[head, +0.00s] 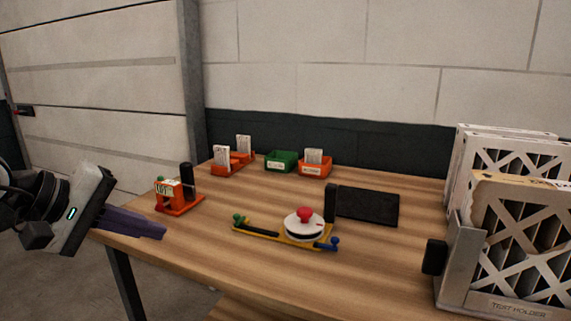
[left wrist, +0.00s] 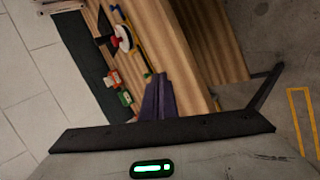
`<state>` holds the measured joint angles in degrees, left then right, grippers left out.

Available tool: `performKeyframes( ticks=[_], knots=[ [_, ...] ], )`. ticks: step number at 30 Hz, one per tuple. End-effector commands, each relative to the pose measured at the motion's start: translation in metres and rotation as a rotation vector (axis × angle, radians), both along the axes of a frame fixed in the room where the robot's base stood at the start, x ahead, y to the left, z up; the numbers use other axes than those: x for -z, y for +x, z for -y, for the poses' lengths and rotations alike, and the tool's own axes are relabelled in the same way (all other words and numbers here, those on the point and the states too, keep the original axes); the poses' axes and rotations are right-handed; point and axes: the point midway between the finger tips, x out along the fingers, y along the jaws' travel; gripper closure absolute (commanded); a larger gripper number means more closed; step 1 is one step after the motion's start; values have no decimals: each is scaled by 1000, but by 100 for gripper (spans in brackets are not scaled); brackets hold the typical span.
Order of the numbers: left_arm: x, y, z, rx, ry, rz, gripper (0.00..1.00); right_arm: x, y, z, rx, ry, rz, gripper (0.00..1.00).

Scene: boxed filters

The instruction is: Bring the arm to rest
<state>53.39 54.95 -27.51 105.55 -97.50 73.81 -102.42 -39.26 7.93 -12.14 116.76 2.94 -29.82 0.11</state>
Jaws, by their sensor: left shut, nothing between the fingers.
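My left gripper (head: 140,224) comes in from the left in the head view, at the table's left front corner. Its purple fingers are together with nothing between them. The fingers also show in the left wrist view (left wrist: 160,98), pointing over the wooden table (head: 210,262). The gripper is apart from the things on the table. My right gripper is not in view.
An orange stand (head: 178,203) with a black post is closest to the gripper. A yellow fixture (head: 262,235) carries a white disc with a red knob (head: 304,215). Orange and green bins (head: 279,160) stand at the back. Boxed filters (head: 520,235) sit in a holder at right.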

Motion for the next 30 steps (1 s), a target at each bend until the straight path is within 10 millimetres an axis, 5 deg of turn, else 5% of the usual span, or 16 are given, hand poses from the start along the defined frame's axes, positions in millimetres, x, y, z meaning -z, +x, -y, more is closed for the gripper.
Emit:
performKeyframes(
  ticks=[5, 10, 14, 17, 19, 20, 25, 30],
  knots=[
    [32, -25, 82, 13, -430, -240, 100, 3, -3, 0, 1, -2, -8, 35],
    [38, -55, 153, -101, -1124, -736, 100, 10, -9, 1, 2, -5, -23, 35],
    [50, -54, 157, -301, -1668, -1200, 100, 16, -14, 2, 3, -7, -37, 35],
    [85, -46, 137, -516, -2079, -1569, 100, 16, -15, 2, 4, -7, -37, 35],
    [127, -45, 117, -701, -2368, -1818, 100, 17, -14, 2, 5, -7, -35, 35],
    [149, -48, 108, 740, 2336, 1801, 100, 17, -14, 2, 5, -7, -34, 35],
    [267, -87, 76, 699, 1715, 1282, 100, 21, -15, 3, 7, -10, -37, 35],
    [366, -161, 69, 615, 1271, 842, 100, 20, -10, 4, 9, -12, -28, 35]
  ],
)
